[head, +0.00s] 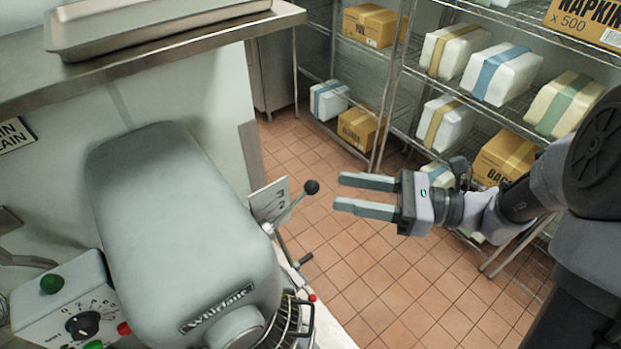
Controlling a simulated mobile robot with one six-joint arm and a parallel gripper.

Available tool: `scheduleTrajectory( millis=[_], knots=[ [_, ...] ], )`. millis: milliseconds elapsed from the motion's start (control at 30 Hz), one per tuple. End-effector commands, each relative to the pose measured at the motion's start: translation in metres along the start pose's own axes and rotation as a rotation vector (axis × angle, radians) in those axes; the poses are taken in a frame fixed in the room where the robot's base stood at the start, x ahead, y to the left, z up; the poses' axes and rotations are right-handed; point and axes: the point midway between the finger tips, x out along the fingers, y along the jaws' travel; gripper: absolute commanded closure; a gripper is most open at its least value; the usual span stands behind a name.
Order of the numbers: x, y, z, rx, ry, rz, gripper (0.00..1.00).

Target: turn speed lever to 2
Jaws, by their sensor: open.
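The speed lever (291,207) is a thin metal rod with a round black knob (312,187) at its upper end. It sticks out from the right side of the grey mixer (185,215). A pale plate with dark numbers (269,200) stands beside the lever; the lever partly crosses it, and I cannot tell which number it points at. My gripper (352,194) is open and empty. Its two fingers point left toward the knob, a short gap to the right of it, not touching.
A control box (68,312) with a dial and buttons stands at the lower left. A wire bowl guard (294,322) is under the mixer head. A steel shelf (150,60) holds a tray (150,22). Wire racks (400,85) with boxes stand behind; tiled floor (375,275) is clear.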

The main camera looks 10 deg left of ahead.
Motion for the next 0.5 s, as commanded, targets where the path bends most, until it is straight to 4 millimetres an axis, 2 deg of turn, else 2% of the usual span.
scheduleTrajectory(
  millis=[100,200,333,500],
  knots=[
    [0.032,0.002,0.001,0.001,0.000,0.005,0.54],
    [0.051,0.002,0.001,0.000,0.002,0.004,0.54],
    [0.067,0.001,0.001,0.001,0.001,0.002,0.54],
    [0.074,0.001,0.000,0.001,0.001,0.001,0.54]
  ],
)
